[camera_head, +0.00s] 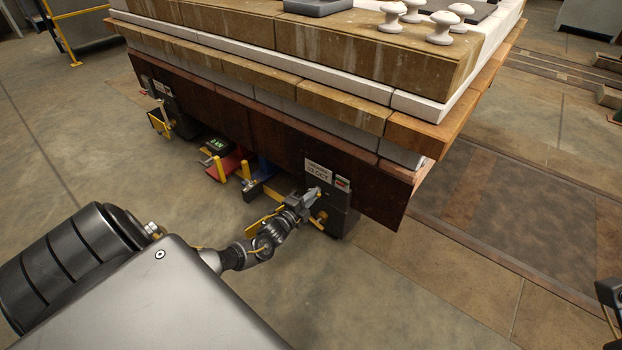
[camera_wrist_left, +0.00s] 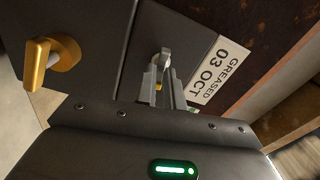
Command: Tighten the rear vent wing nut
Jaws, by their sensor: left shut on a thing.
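My left gripper (camera_head: 312,198) reaches the dark box (camera_head: 340,218) under the near corner of the stacked cart. In the left wrist view the gripper (camera_wrist_left: 168,84) is shut on a small pale metal piece (camera_wrist_left: 165,57), which looks like the wing nut, on the dark face beside a white label (camera_wrist_left: 217,70) reading "GREASED 03 OCT". The fingers hide part of it. A yellow handle (camera_wrist_left: 40,66) sticks out from the same box to the left, apart from the gripper.
The cart's dark skirt (camera_head: 385,190) hangs close to the gripper. A second dark box (camera_head: 178,112), a red piece (camera_head: 229,164) and a small lit display (camera_head: 216,144) sit along the cart's low side. White insulators (camera_head: 444,28) stand on top. The floor (camera_head: 420,290) in front is clear.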

